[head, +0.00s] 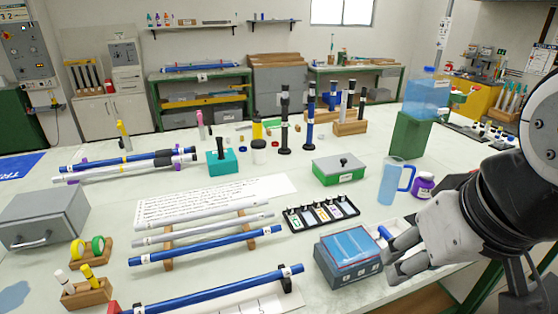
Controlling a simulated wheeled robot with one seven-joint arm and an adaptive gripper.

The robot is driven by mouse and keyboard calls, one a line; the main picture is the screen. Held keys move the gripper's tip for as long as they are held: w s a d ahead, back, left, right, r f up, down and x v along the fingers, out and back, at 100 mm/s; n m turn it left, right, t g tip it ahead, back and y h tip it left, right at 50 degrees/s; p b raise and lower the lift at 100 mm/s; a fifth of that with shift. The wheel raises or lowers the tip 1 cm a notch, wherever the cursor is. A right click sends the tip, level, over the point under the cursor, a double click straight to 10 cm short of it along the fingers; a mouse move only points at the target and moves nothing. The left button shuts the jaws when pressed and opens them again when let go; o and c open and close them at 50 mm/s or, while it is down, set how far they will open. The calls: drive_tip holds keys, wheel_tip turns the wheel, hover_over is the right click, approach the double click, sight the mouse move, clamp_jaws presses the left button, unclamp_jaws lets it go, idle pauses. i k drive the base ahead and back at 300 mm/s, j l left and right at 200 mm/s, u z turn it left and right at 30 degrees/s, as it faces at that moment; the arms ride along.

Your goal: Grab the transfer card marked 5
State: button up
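A black rack (318,228) on the white table holds several transfer cards in a row, each with a small black knob on top. The cards (322,214) have coloured marks, but their numbers are too small to read, so I cannot tell which one is marked 5. My gripper (390,258) is at the lower right, beside the grey box with a blue top and to the right of and nearer than the card rack. Its two fingers point left and look apart, with nothing visible between them. It is not touching the cards.
The grey box with a blue top (349,254) stands between my gripper and the rack. A green box (339,171) is behind the rack; a blue mug (394,182) and purple jar (423,186) are behind my gripper. Blue and white rods (207,244) lie left of the rack.

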sight(342, 197)
drive_tip(key=i+l+u, duration=0.2)
drive_tip(key=i+l, duration=0.2)
drive_tip(key=l, duration=0.25)
drive_tip(key=i+l+u, duration=0.1)
drive_tip(key=l, duration=0.25)
drive_tip(key=i+l+u, duration=0.1)
drive_tip(key=l, duration=0.3)
drive_tip(key=i+l+u, duration=0.1)
drive_tip(key=i+l, duration=0.15)
drive_tip(key=l, duration=0.1)
